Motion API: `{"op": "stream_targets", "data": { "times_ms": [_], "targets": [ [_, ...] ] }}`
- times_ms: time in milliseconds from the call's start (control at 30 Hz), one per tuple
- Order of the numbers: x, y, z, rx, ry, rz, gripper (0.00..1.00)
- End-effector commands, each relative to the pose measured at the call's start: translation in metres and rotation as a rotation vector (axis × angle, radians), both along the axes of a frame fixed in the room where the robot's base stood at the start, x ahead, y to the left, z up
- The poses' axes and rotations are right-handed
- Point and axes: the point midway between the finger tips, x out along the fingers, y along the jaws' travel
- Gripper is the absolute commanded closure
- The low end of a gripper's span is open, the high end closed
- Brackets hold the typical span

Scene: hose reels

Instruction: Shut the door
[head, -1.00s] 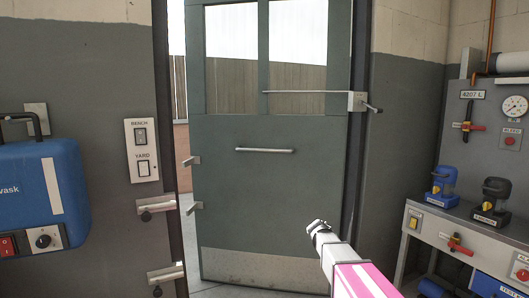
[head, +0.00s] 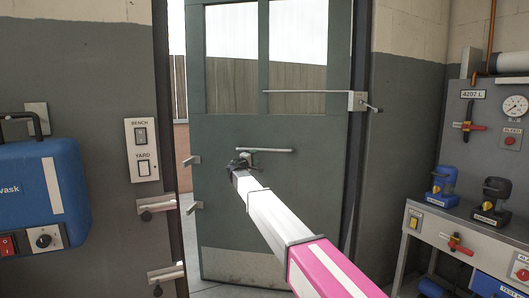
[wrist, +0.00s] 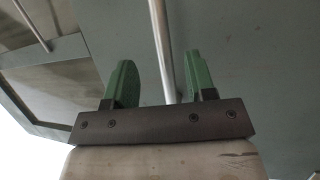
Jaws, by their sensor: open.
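The grey-green door (head: 225,180) with window panes on top stands ajar, with a gap to the outside along its left edge. A horizontal bar handle (head: 275,150) sits across its middle. My gripper (head: 240,160) is at the handle's left end, reached out on my white and pink arm. In the wrist view, the handle bar (wrist: 162,45) runs between the two open green fingers (wrist: 163,78). It seems closer to the right finger, and I cannot tell whether they touch.
Metal latch pieces (head: 158,204) are on the wall left of the gap. A closer arm (head: 300,92) crosses the door's upper part. A blue case (head: 35,195) hangs at left, and a workbench (head: 470,235) with tools stands at right.

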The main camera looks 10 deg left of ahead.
Motion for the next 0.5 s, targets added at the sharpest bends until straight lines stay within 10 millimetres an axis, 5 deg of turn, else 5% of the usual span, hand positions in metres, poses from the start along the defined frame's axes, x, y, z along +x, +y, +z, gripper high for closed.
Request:
{"op": "stream_targets", "data": {
  "times_ms": [267, 500],
  "targets": [
    [0.019, -0.006, 0.004, -0.001, -0.001, 0.001, 0.49],
    [0.056, -0.021, 0.012, 0.000, -0.001, 0.000, 0.49]
  ]
}}
